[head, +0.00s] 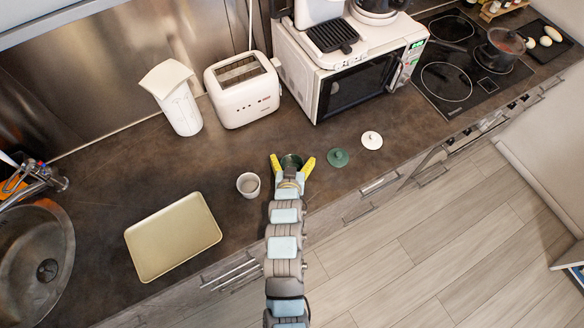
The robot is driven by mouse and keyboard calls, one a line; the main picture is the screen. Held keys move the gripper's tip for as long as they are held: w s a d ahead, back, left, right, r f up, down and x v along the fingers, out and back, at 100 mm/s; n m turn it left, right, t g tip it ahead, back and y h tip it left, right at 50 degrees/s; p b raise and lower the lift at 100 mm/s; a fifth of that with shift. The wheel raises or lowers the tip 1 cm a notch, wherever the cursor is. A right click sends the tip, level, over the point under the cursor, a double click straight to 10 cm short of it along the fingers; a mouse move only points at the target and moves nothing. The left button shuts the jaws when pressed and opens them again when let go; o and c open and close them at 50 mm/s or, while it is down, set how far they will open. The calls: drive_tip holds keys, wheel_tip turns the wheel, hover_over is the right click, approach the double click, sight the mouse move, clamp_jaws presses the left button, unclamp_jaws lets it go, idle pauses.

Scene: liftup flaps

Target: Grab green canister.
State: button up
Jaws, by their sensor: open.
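The green canister (291,160) stands on the dark countertop, open at the top and dark inside. My gripper (292,158) is at the canister, with its yellow fingers spread wide, one to the left and one to the right of it. The fingers appear apart from its sides. My wrist hides the near part of the canister. A round green lid (338,158) lies on the counter to the right of my gripper.
A white canister (248,185) stands close on the left, and a white lid (372,140) lies further right. A beige tray (173,237) lies at the left front. A toaster (243,92) and microwave (362,82) stand behind.

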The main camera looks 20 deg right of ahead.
drive_tip(key=shift+c, duration=0.2)
drive_tip(key=c, duration=1.3)
drive_tip(key=shift+r, duration=0.1)
